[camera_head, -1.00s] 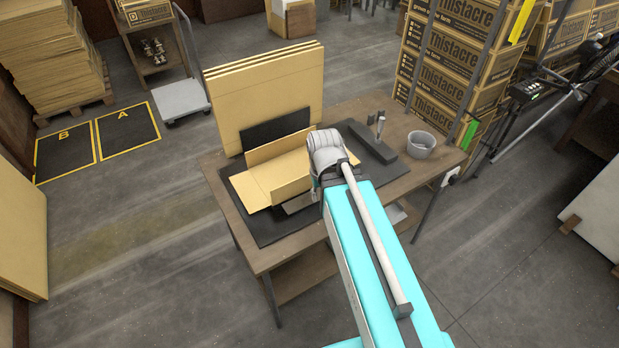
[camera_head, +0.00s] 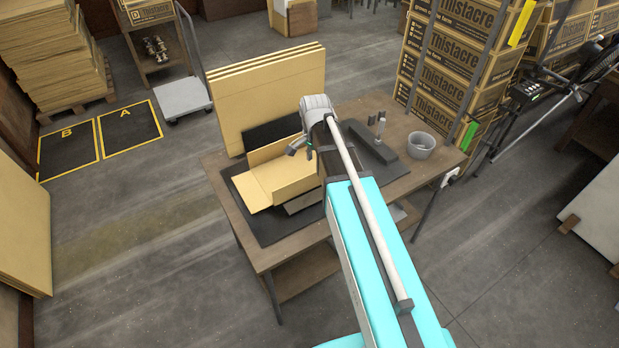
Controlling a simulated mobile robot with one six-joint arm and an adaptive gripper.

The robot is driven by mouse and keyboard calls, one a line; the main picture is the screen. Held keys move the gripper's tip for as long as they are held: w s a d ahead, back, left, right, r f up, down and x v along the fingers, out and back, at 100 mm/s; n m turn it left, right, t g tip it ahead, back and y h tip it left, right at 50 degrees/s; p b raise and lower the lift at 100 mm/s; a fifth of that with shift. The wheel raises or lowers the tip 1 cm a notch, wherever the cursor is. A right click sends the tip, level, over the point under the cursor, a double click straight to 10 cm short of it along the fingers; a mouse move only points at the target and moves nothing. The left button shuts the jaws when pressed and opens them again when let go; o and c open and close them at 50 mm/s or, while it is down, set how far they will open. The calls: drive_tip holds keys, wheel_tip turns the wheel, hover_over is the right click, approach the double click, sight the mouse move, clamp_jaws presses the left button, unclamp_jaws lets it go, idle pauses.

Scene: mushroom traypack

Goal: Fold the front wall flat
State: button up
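The cardboard tray (camera_head: 253,191) lies on a dark mat on the wooden table, partly folded. A long back wall (camera_head: 270,152) stands up along its far side. A long near panel, which looks like the front wall (camera_head: 296,187), stands raised along the near side, its right end hidden by my arm. The left end flap lies out flat. My gripper (camera_head: 298,147) shows only as a small dark part beside my wrist, above the right part of the tray. Its fingers are too small and covered to tell open from shut. No contact with the front wall is visible.
Flat cardboard sheets (camera_head: 268,92) stand upright behind the mat (camera_head: 268,230). A dark block fixture (camera_head: 373,141) and a grey bowl (camera_head: 421,145) stand to the right on the table (camera_head: 222,190). A dark upright plate (camera_head: 272,130) stands behind the tray.

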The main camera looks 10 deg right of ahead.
sight(312, 179)
drive_tip(key=w+m, duration=0.3)
drive_tip(key=shift+w+r, duration=0.1)
drive_tip(key=shift+r, duration=0.2)
drive_tip(key=shift+f, duration=0.2)
wheel_tip(312, 179, down, 13)
drive_tip(key=b, duration=1.3)
drive_tip(key=shift+f, duration=0.2)
idle(0.4)
clamp_jaws()
